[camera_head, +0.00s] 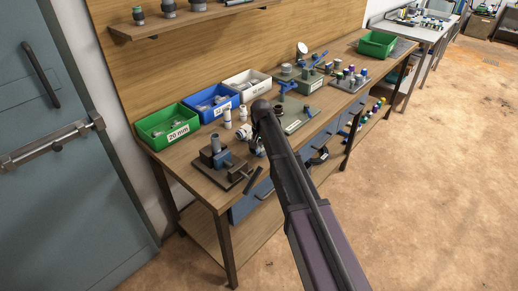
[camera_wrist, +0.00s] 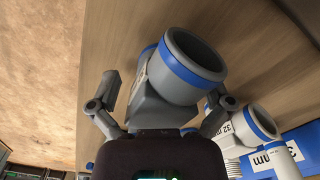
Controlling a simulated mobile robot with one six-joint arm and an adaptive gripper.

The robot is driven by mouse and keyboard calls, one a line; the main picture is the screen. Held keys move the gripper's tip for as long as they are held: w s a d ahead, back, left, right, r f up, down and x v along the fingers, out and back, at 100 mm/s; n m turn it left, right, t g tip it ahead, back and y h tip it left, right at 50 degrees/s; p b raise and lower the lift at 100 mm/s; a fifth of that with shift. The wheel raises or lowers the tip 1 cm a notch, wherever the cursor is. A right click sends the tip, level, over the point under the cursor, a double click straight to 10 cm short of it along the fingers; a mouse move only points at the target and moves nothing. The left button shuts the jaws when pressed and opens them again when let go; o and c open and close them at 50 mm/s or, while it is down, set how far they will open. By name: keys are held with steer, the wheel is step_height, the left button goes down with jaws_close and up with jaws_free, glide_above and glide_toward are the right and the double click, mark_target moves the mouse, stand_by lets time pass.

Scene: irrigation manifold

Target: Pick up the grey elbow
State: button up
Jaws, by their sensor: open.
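In the wrist view a grey elbow (camera_wrist: 152,96) with blue bands at its openings stands close in front of my gripper (camera_wrist: 164,98). One wide mouth faces up and to the right. My gripper is open, with one finger to the left of the elbow and one to its right. A gap shows between the left finger and the elbow; contact on the right side cannot be told. In the head view my gripper (camera_head: 257,147) is low over the workbench, and my arm hides most of the elbow's area.
White fittings (camera_wrist: 243,122), one marked 32 mm, stand close to the right finger. Green (camera_head: 168,125), blue (camera_head: 212,103) and white (camera_head: 247,85) bins line the bench's back. A vise-like fixture (camera_head: 220,163) stands left of my gripper. Fittings on plates (camera_head: 298,112) stand to its right.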

steer(key=c, duration=1.2)
steer(key=shift+r, duration=0.15)
step_height(320, 180, up, 10)
steer(key=p, duration=1)
stand_by(0.4)
